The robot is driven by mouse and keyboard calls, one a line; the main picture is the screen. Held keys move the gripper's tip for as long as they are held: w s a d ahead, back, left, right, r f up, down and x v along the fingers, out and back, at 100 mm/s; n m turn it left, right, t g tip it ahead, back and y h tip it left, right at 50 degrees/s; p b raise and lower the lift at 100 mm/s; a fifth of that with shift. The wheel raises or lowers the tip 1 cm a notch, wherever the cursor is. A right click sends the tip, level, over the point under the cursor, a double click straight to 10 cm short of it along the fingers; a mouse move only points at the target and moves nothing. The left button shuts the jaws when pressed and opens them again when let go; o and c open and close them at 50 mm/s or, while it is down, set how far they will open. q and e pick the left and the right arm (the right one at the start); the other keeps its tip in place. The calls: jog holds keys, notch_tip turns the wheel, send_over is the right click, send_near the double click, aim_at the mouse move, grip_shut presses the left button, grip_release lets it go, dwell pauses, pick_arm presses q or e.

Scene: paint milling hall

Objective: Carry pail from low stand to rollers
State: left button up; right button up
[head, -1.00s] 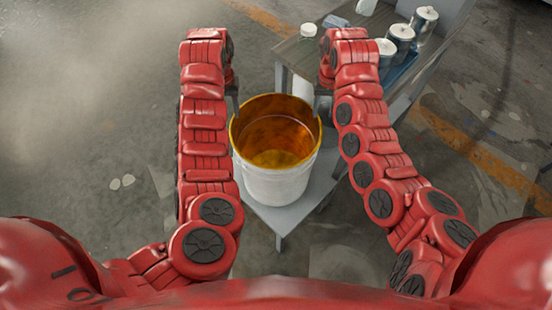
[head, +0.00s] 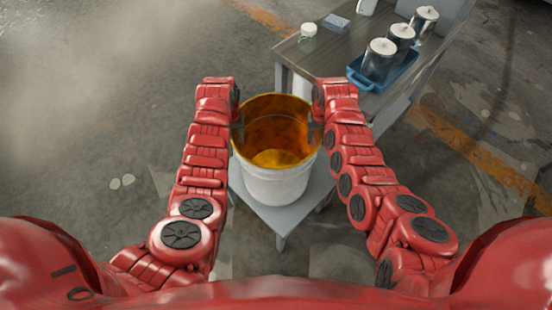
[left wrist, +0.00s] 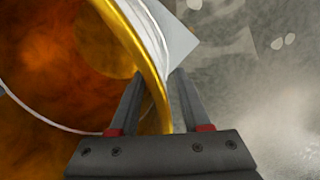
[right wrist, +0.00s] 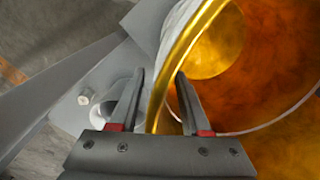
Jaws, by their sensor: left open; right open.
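The pail (head: 276,183) is white outside and golden inside, with a thin wire handle, and stands upright on the low stand (head: 282,219). My left gripper (head: 238,124) is at the pail's left rim. In the left wrist view its open fingers (left wrist: 155,95) straddle the golden rim (left wrist: 150,70), one inside and one outside. My right gripper (head: 316,130) is at the right rim. In the right wrist view its open fingers (right wrist: 160,95) also straddle the rim (right wrist: 175,55). I see no rollers.
A table (head: 335,62) stands behind and right of the pail. It holds a blue tray (head: 360,84) with metal canisters (head: 380,60), a small jar (head: 308,32) and a grey-blue block (head: 336,21). Open concrete floor (head: 110,110) lies to the left.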

pick_arm(q)
jog(key=shift+f, duration=0.45)
pick_arm(e)
jog(key=shift+f, duration=0.4)
pick_arm(q)
grip_shut()
pick_arm(e)
grip_shut()
dwell(0.6)
